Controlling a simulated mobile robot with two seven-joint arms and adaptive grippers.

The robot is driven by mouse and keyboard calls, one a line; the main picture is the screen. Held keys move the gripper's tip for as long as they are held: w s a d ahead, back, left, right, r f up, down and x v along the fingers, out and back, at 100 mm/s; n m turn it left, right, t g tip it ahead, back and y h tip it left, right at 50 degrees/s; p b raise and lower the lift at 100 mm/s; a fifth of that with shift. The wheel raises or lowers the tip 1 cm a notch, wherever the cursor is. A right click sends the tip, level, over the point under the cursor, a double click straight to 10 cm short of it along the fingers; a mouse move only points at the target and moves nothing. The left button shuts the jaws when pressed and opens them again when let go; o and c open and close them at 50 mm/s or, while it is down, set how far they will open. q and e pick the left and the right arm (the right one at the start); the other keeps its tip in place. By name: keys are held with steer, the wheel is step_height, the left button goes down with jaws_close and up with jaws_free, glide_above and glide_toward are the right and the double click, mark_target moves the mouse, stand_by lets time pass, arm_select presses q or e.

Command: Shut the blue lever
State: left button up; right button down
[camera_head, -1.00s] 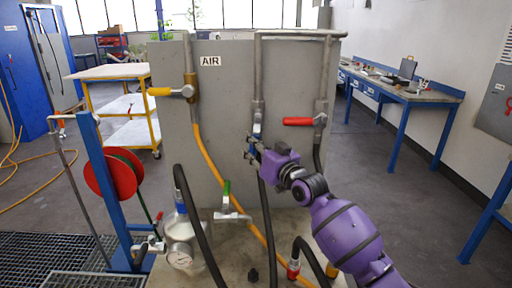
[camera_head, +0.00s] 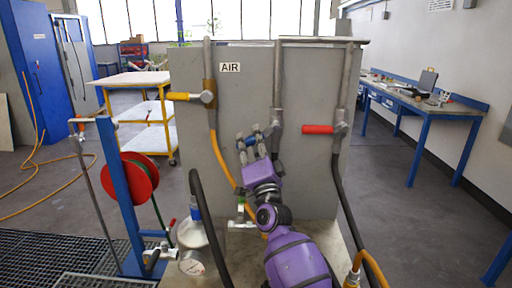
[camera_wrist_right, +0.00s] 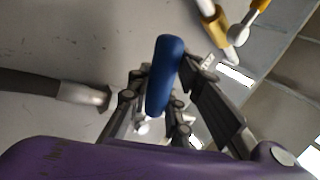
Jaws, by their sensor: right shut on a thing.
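The blue lever (camera_head: 248,142) is on the middle pipe of the grey panel, between the yellow and red levers. Now it points left from its valve, tilted slightly down. My right gripper (camera_head: 257,140) is shut on it, reaching up from below. In the right wrist view the blue lever (camera_wrist_right: 165,75) lies between the fingers, and its far end is partly hidden by them. My left gripper is not in view.
A yellow lever (camera_head: 182,97) is left of the blue one and a red lever (camera_head: 319,129) is right of it. Black hoses hang below. A red hose reel (camera_head: 126,180) on a blue post and a yellow cart (camera_head: 134,80) stand to the left.

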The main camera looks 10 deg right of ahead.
steer(key=m+h, duration=0.1)
steer(key=r+m+h, duration=0.1)
steer(key=m, duration=0.1)
steer(key=m+h, duration=0.1)
steer(key=shift+w+a+r+m, duration=0.1)
steer(key=shift+a+r+m, duration=0.1)
steer(key=shift+a+m, duration=0.15)
steer(key=shift+a+r+m+h, duration=0.1)
steer(key=shift+r+m+h, duration=0.25)
steer(key=shift+m+h, duration=0.4)
steer(key=shift+d+r+m+h, duration=0.1)
steer(key=shift+r+m+h, duration=0.2)
steer(key=shift+m+h, duration=0.5)
steer(key=shift+a+r+m+h, duration=0.1)
steer(key=shift+r+m+h, duration=0.35)
steer(key=shift+m, duration=0.45)
steer(key=c, duration=1.6)
jaws_free()
steer(key=shift+o, duration=0.2)
steer(key=v, duration=1.2)
steer(key=shift+f, duration=0.1)
